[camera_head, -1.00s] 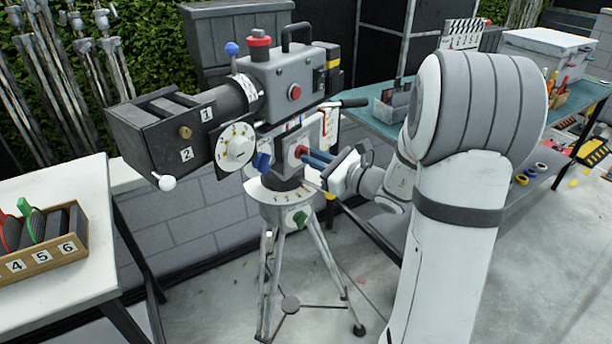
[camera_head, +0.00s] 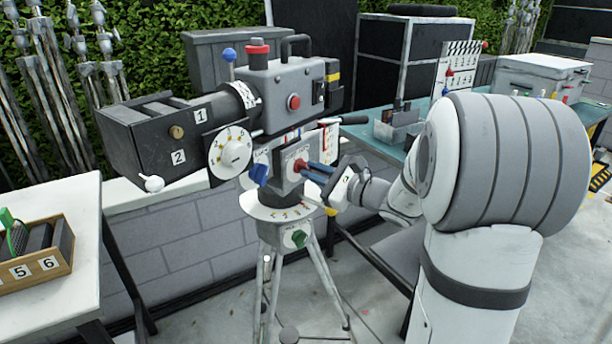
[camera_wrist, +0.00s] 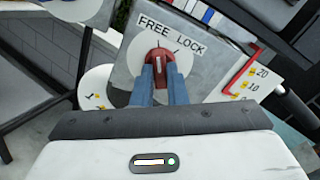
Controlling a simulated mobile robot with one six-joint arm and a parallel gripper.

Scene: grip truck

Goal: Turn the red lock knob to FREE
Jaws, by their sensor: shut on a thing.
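The red lock knob (camera_wrist: 161,62) sits on a round white dial (camera_wrist: 137,96) under a FREE LOCK label (camera_wrist: 170,36) in the wrist view. Its narrow grip, with a pale line, points roughly up toward the label; I cannot tell its exact setting. My gripper (camera_wrist: 162,80) is shut on the knob, with one blue finger on each side. In the head view the knob (camera_head: 300,166) shows on the side of the tripod head, below the grey camera (camera_head: 285,90), and my gripper (camera_head: 312,169) reaches it from the right.
A blue knob (camera_head: 259,175) is just left of the red knob. A dark handle (camera_head: 345,120) sticks out above my gripper. A white table (camera_head: 60,240) with a wooden rack (camera_head: 40,268) stands at left. A teal workbench (camera_head: 385,133) is behind my arm.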

